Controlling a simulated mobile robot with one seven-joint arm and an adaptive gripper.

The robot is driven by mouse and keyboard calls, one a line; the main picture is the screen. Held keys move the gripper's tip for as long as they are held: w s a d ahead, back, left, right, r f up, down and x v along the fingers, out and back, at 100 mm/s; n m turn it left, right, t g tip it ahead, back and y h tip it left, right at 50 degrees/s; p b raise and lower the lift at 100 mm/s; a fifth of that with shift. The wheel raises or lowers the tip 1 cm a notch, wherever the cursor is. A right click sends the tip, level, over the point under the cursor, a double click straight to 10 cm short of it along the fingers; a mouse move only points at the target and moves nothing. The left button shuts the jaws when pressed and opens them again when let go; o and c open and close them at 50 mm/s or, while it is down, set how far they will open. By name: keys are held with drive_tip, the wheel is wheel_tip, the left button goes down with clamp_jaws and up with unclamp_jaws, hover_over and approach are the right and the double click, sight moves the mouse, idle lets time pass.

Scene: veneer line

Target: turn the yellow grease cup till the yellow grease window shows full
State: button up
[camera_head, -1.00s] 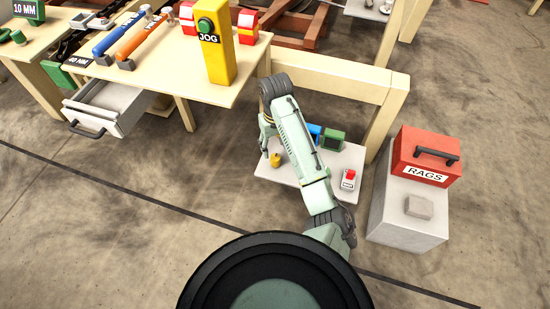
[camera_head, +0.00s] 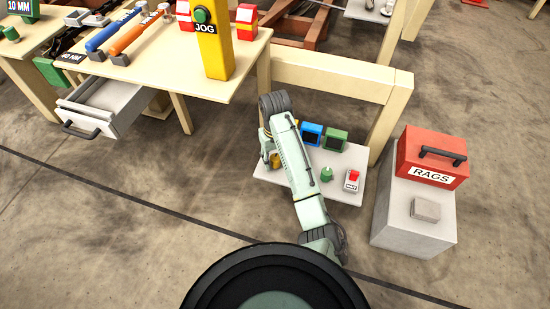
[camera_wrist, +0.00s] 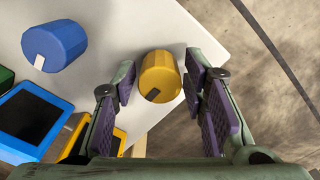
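In the head view the yellow cup (camera_head: 276,161) is partly covered by my arm. My gripper (camera_wrist: 160,65) is open, with one finger on each side of the cup and small gaps showing; in the head view my gripper (camera_head: 268,152) is at the shelf's left part. The yellow grease window (camera_wrist: 119,141) is partly hidden behind my gripper in the wrist view, and its reading cannot be told.
A blue cup (camera_wrist: 55,45) and blue window (camera_wrist: 35,118) are left in the wrist view. A green cup (camera_head: 327,174), green window (camera_head: 335,138) and red-topped switch box (camera_head: 351,180) share the white shelf (camera_head: 341,159). A red RAGS box (camera_head: 431,155) stands right.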

drive_tip(key=c, duration=0.8)
drive_tip(key=shift+c, duration=0.2)
drive_tip(key=shift+r+m+p, duration=0.2)
drive_tip(key=shift+m+p, duration=0.1)
drive_tip(key=shift+p, duration=0.45)
drive_tip(key=m+p, duration=0.1)
drive_tip(key=p, duration=0.2)
drive_tip(key=shift+s+r+m, duration=0.1)
drive_tip(key=shift+r+m, duration=0.05)
drive_tip(key=shift+m, duration=0.25)
drive_tip(key=m+p, duration=0.2)
drive_tip(key=p, duration=0.1)
drive_tip(key=shift+f+m+p, duration=0.25)
drive_tip(key=shift+m+p, duration=0.45)
drive_tip(key=shift+p, duration=0.4)
drive_tip(key=shift+f, duration=0.1)
